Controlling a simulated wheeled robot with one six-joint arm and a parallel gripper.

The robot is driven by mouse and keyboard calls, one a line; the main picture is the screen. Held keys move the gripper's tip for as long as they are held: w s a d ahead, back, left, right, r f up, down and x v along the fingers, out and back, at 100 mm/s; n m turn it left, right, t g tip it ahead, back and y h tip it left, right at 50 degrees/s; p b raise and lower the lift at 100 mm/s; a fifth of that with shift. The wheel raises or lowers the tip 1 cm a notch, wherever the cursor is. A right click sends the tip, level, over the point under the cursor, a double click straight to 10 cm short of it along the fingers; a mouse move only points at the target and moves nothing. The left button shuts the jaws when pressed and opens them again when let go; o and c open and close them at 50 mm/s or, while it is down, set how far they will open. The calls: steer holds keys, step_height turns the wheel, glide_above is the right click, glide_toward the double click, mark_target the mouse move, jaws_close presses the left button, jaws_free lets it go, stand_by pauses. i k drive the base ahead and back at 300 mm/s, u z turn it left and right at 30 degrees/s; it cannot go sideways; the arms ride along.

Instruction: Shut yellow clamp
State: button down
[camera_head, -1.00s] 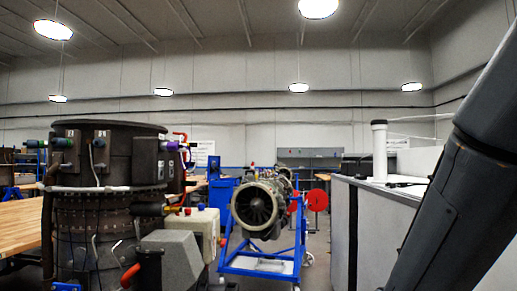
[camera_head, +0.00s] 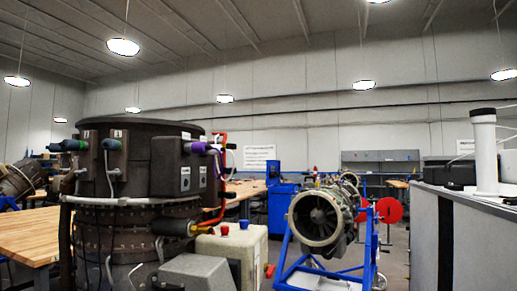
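I cannot make out a yellow clamp for certain. A dark upright turbine casing (camera_head: 135,185) stands close on the left, with a pale band around it and several plugs and hoses. A dark cylinder with a small yellowish end (camera_head: 193,229) sticks out at its lower right; I cannot tell whether that is a clamp. A red and orange pipe (camera_head: 222,170) runs down beside it. My gripper is not in view.
A cream box (camera_head: 232,250) with red and blue knobs and a grey housing (camera_head: 195,272) stand before the casing. A smaller engine (camera_head: 320,215) sits on a blue stand (camera_head: 290,260). A grey cabinet (camera_head: 470,235) fills the right; a wooden table (camera_head: 30,235) is left.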

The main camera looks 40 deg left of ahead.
mark_target(231, 146)
steer(key=u, duration=0.4)
steer(key=i, duration=1.1)
steer(key=u, duration=0.7)
